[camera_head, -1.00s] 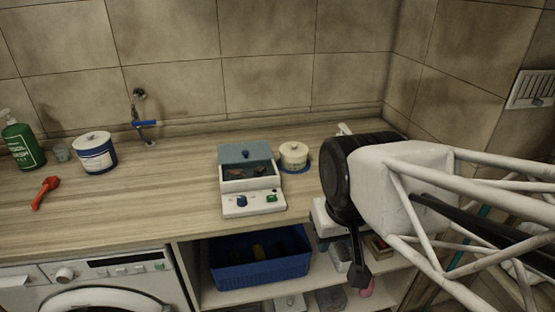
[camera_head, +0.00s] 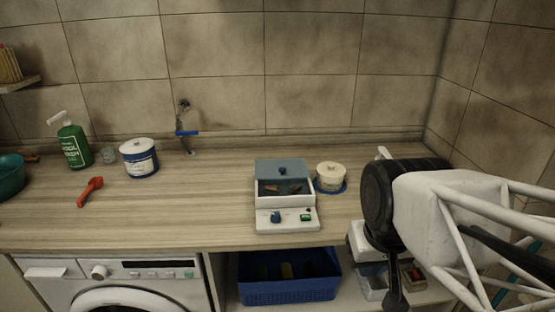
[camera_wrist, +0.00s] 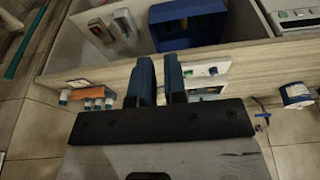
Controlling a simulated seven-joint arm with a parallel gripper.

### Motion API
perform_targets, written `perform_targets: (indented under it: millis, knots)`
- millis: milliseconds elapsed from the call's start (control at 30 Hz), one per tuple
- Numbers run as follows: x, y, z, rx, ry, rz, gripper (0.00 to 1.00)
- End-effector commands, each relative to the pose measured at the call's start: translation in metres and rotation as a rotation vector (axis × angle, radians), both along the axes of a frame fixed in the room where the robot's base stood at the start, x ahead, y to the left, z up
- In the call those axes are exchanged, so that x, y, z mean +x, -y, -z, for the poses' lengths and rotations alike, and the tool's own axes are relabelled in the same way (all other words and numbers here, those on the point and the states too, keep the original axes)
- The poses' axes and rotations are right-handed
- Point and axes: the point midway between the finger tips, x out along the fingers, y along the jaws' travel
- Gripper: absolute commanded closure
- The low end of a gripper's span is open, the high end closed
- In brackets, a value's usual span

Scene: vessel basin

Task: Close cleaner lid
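The cleaner is a small white box (camera_head: 287,222) on the counter, with a dark basin (camera_head: 283,188) holding a few small items. Its blue-grey lid (camera_head: 293,167), with a dark knob, stands raised at the back, so the cleaner is open. Its front panel has a blue knob and a green button. My gripper (camera_head: 395,300) hangs right of the cleaner, by the counter's right end, its tips near the lower picture edge. In the wrist view my gripper (camera_wrist: 160,62) shows two blue fingers with a narrow gap and nothing between them. The cleaner's panel (camera_wrist: 212,70) shows partly behind the right finger.
A cream lidded jar (camera_head: 331,175) stands on a blue saucer right of the cleaner. A blue crate (camera_head: 288,290) sits below.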

Motion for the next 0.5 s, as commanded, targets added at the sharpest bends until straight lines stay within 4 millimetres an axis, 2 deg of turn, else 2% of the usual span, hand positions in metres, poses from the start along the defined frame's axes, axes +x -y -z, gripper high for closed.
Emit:
perform_targets:
  millis: [33,67,267,500]
  knots:
    - [0.003,0.0,-0.002,0.0,-0.003,-0.001,0.95]
    - [0.005,0.0,-0.003,0.0,-0.005,-0.002,1.0]
    - [0.031,-0.002,-0.018,-0.003,-0.032,-0.014,1.0]
    - [0.082,-0.007,-0.043,-0.007,-0.083,-0.038,1.0]
